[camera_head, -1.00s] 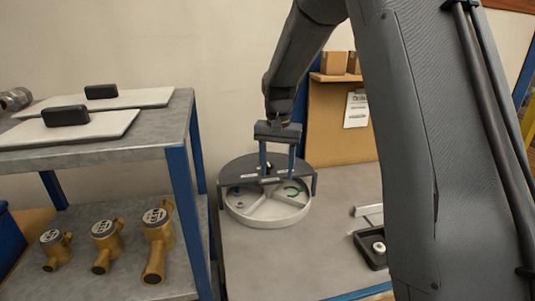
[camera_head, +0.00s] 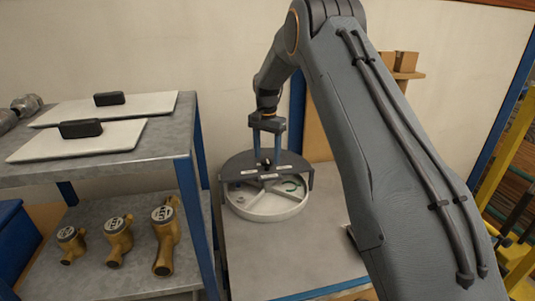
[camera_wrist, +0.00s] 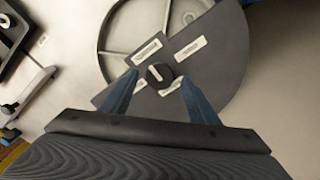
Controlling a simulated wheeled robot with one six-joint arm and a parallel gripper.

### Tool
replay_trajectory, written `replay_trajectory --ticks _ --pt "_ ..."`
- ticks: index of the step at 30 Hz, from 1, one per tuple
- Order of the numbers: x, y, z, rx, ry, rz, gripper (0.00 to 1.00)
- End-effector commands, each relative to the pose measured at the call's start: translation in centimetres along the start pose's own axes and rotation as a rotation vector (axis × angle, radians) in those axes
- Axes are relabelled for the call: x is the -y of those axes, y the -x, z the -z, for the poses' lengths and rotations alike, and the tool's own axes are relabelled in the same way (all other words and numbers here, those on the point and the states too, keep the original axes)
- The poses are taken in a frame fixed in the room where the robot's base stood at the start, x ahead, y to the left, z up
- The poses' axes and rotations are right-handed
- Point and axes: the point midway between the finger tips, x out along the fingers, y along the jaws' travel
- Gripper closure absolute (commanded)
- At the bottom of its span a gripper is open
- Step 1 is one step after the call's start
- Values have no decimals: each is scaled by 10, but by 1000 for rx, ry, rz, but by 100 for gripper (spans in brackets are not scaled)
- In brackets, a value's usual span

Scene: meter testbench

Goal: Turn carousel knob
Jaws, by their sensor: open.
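The carousel (camera_head: 265,207) is a round white tray with compartments, partly covered by a dark grey lid (camera_head: 238,167). It stands on the grey bench. The black knob (camera_wrist: 159,75) sits at the middle of the lid, with a white mark on it. My gripper (camera_head: 267,160) reaches down from above over the knob. In the wrist view my gripper (camera_wrist: 160,92) has its two blue fingers apart, one on each side of the knob, with gaps visible. The height of the fingertips relative to the knob is hard to tell.
A shelf (camera_head: 100,165) at the left holds white plates with black handles above and several brass meters (camera_head: 117,238) below. Its blue post (camera_head: 193,215) is close to the carousel. The bench (camera_head: 285,255) in front is clear.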

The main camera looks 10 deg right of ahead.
Motion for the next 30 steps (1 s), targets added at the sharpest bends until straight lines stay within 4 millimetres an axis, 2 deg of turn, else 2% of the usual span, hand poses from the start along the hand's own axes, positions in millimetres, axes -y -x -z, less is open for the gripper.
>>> replay_trajectory --ticks 6,13,14,21,30 --pt "0 -14 0 0 0 0 45" --pt "0 -15 0 -1 0 1 45" --pt "0 -15 0 -1 0 1 46" --pt "0 -15 0 -1 0 1 85" --pt "0 -15 0 -1 36 1 85"
